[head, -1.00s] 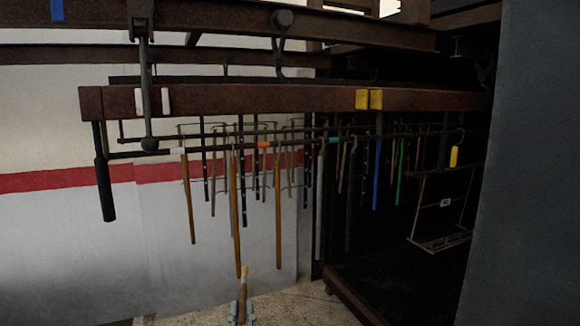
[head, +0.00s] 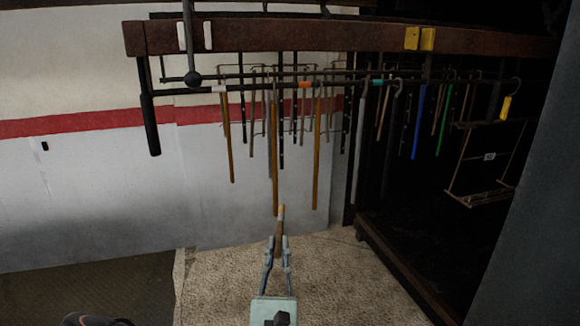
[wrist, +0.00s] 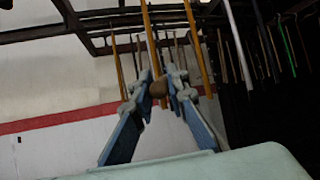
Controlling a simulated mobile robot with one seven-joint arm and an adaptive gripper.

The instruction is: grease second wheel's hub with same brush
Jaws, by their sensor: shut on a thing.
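My gripper (head: 278,243) stands low in the middle of the head view, pointing away towards the hanging rods. It is shut on a brown wooden-looking brush (head: 280,222), which stands up from between its fingers and has a paler tip. In the wrist view the brush shows as a short brown rounded end (wrist: 158,88) between the fingertips. The bristles cannot be told apart. The brush appears in front of and below the rods, with a gap to the rail. No wheel or hub can be clearly made out now.
A rusty beam (head: 300,35) with yellow and white tags crosses the top. Below it a dark rail (head: 240,90) carries several hanging rods, some orange-brown, one blue and one green. A wire rack (head: 480,160) hangs at right. The pale floor (head: 330,280) is clear.

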